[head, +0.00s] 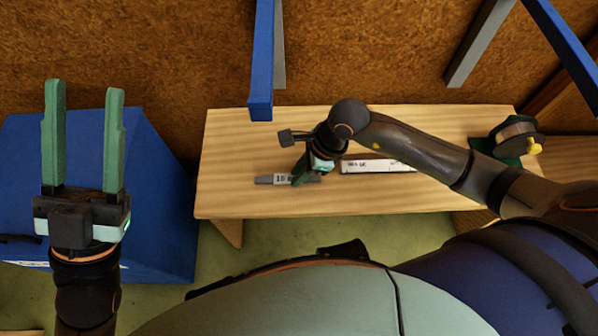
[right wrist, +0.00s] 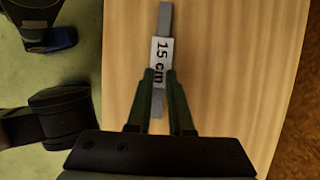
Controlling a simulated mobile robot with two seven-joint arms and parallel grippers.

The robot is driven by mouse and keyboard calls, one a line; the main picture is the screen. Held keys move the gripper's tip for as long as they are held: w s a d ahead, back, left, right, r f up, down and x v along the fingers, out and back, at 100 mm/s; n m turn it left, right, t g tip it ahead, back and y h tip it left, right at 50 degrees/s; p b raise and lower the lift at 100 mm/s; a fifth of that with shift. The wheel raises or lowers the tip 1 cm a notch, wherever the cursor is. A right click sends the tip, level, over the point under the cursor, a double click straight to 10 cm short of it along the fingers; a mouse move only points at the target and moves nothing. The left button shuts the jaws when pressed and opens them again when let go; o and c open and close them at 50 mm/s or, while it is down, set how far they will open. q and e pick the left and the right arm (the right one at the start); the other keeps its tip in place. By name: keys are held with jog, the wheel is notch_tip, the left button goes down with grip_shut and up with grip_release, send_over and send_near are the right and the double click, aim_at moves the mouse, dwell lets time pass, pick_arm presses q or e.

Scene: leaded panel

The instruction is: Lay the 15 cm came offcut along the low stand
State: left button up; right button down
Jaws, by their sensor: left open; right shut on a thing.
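The came offcut (head: 264,180) is a thin grey strip with a white label, on or just above the wooden table. In the right wrist view the offcut (right wrist: 165,18) shows the label "15 cm" and runs lengthwise between the fingers. My right gripper (head: 299,180) is shut on it near its right part in the head view; the fingertips also show in the right wrist view (right wrist: 159,76). A long, low whitish bar (head: 380,166) with small print lies just right of the gripper; I cannot tell if it is the low stand. My left gripper (head: 85,92) is open and empty, left of the table.
The wooden table (head: 225,150) has bare room at its left and front. A spool (head: 516,137) with a yellow knob stands at its right end. A blue box (head: 160,190) stands left. Blue and grey posts (head: 261,60) hang at the back.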

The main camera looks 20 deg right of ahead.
jog(key=c, duration=1.3)
grip_release()
jog(key=shift+f, duration=0.1)
jog(key=o, duration=0.5)
